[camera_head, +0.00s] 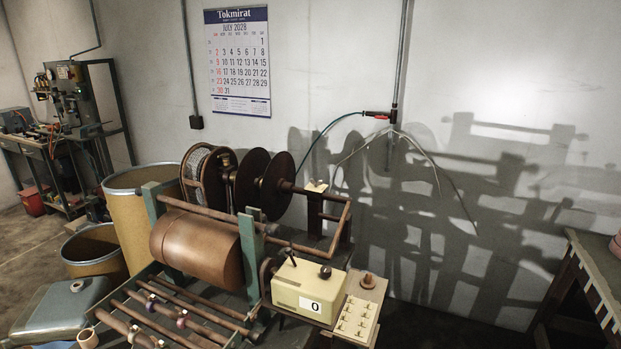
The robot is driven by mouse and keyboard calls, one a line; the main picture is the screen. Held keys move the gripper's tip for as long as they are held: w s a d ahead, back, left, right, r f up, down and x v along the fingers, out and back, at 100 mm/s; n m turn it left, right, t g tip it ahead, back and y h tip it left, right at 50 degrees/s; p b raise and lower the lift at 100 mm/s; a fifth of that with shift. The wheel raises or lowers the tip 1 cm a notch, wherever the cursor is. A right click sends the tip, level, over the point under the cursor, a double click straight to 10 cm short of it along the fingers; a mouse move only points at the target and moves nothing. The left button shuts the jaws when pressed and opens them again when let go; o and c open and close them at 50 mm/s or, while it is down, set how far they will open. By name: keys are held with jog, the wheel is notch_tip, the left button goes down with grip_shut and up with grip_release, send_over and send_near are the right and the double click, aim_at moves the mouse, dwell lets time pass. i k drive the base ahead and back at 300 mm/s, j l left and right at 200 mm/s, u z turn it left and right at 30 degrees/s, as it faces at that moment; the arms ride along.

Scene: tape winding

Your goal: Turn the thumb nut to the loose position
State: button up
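The winding machine has a large brown roller (198,250) in a green frame (249,262). I cannot tell for sure which part is the thumb nut. Candidates are a small brown knob (367,281) on the right-hand panel, a dark red knob (325,272) on top of the cream counter box (308,290), and small collars (182,319) on the lower rods. The counter box shows "0" on its front. No loose or tight marking is readable. My gripper is not in view.
Dark reels (278,186) stand behind the roller. A panel of cream buttons (356,318) sits right of the counter box. Brown drums (139,220) stand at left. A bench edge (597,275) is at far right. Floor between machine and bench looks clear.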

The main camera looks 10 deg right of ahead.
aim_at(312, 181)
jog(key=i+l+u, duration=0.25)
jog(key=l, duration=0.15)
jog(key=l+u, duration=0.25)
jog(key=l, duration=0.15)
jog(key=i+l+u, duration=0.25)
jog(key=l, duration=0.2)
jog(key=l+u, duration=0.25)
jog(key=l, duration=0.2)
jog(key=i+l+u, duration=0.2)
jog(key=l+u, duration=0.3)
jog(key=l, duration=0.35)
jog(key=l+u, duration=0.5)
jog(key=l, duration=0.3)
jog(key=k+l+u, duration=0.1)
jog(key=l+u, duration=0.4)
jog(key=l, duration=0.4)
